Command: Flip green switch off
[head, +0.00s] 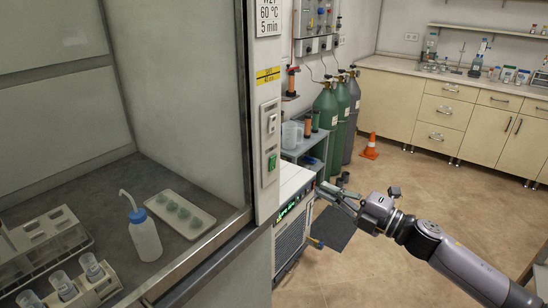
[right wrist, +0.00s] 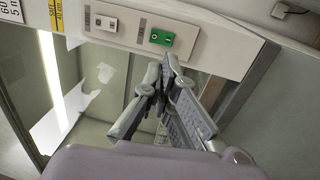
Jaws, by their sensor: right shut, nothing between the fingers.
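The green switch (head: 272,162) sits on the white front post of the fume hood, below a white switch plate (head: 270,122). In the right wrist view the green switch (right wrist: 162,38) shows on the panel just above my fingertips, with the white switch (right wrist: 105,22) to its left. My right gripper (head: 325,188) is shut and empty. In the head view it is right of and a little below the green switch, with a visible gap. In the right wrist view my right gripper (right wrist: 168,65) points up towards the panel. My left gripper is not in view.
The hood holds a wash bottle (head: 145,235), a white tray (head: 180,214) and vial racks (head: 85,285). A white unit with a green display (head: 292,215) stands below the post. Gas cylinders (head: 328,115) and an orange cone (head: 370,146) are behind.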

